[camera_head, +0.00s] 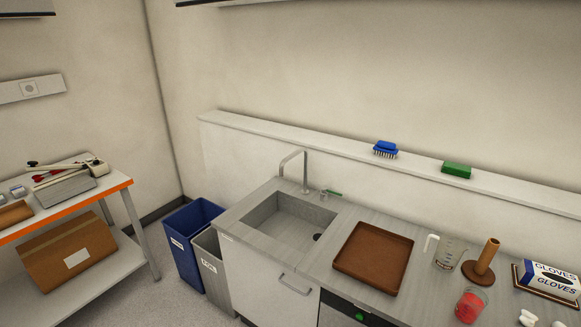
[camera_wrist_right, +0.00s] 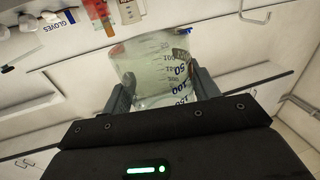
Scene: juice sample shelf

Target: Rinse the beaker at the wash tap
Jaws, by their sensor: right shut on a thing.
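In the right wrist view, my right gripper (camera_wrist_right: 161,88) is shut on a clear beaker (camera_wrist_right: 158,66) with dark blue volume marks. The fingers press on it from both sides. The beaker looks clear, and I cannot tell if anything is in it. The sink (camera_head: 287,228) with its tall grey wash tap (camera_head: 304,170) is in the middle of the head view. A small green-handled part (camera_head: 331,193) is beside the tap. Neither gripper shows in the head view, so the held beaker's place relative to the tap cannot be seen.
Right of the sink are a brown tray (camera_head: 373,258), a clear marked jug (camera_head: 449,254), a brown peg stand (camera_head: 484,265), a glass with red contents (camera_head: 470,305) and a glove box (camera_head: 551,279). Brushes (camera_head: 385,148) and a green sponge (camera_head: 456,170) lie on the ledge. Bins (camera_head: 190,240) stand left.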

